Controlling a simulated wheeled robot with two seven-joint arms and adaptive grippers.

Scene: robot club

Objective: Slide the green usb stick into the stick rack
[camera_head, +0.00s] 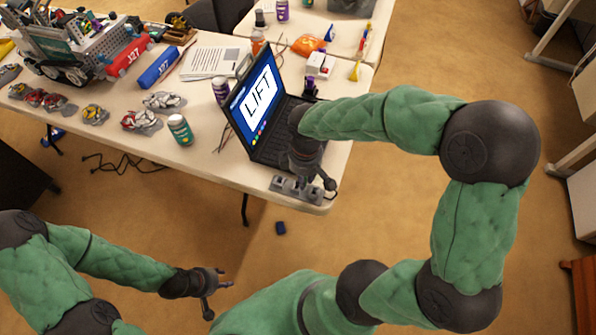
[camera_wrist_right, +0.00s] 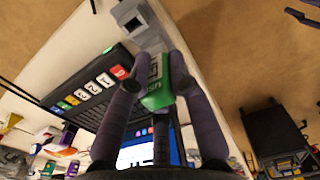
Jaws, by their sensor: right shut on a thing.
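The green usb stick (camera_wrist_right: 156,92) shows in the right wrist view between the fingers of my right gripper (camera_wrist_right: 155,75), which is shut on it. In the head view the stick is hidden and my right gripper (camera_head: 322,184) is at the table's front right corner, right beside the rack. I cannot tell whether stick and rack touch. My left gripper (camera_head: 216,290) is open and empty, low over the floor.
An open laptop (camera_head: 258,105) reading "LIFT" stands just behind the rack. A small dark blue item (camera_head: 280,228) is on the floor.

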